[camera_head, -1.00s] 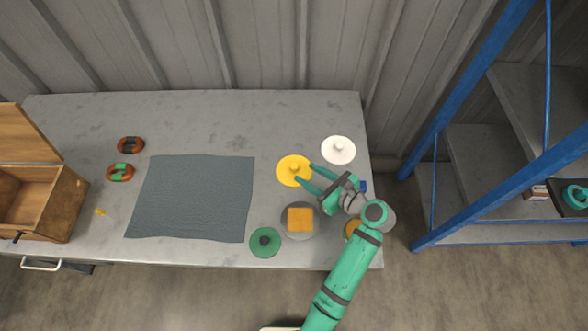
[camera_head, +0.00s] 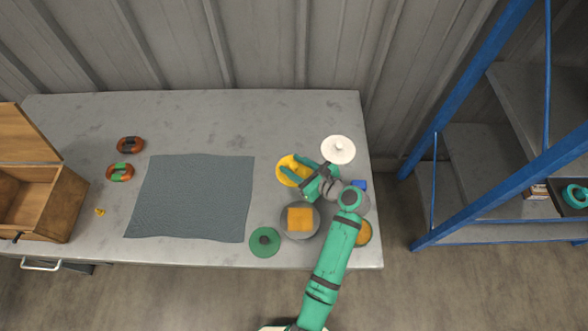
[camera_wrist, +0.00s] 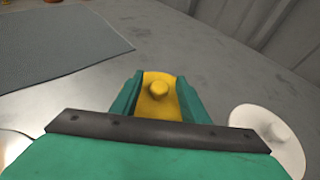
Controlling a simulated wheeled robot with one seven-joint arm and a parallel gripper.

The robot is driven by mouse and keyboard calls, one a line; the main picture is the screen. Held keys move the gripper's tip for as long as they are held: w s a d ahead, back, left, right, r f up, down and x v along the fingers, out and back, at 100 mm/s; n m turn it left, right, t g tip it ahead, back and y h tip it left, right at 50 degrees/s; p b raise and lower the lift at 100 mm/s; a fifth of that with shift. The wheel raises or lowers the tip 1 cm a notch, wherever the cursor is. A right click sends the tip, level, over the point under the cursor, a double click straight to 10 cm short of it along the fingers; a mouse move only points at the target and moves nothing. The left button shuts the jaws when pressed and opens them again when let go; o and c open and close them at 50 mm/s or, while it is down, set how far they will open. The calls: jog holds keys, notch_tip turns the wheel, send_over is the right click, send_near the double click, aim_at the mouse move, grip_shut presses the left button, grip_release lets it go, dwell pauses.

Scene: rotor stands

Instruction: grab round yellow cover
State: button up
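The round yellow cover (camera_head: 284,178) lies on the table, right of the grey mat, with a small knob at its middle. My gripper (camera_head: 288,167) is over it, coming from the lower right, and hides part of it. In the wrist view the yellow cover (camera_wrist: 160,105) and its knob (camera_wrist: 159,88) show between the two green fingers (camera_wrist: 158,95). The fingers are apart on either side of the knob, with a visible gap. I cannot tell how high the fingertips are above the cover.
A white round cover (camera_head: 338,149) lies just right of my gripper. A grey round stand with an orange block (camera_head: 300,219) and a green cover (camera_head: 264,242) lie in front. The grey mat (camera_head: 193,198) lies left. A blue-framed shelf (camera_head: 480,110) stands right.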

grip_shut()
jog(key=shift+r, duration=0.1)
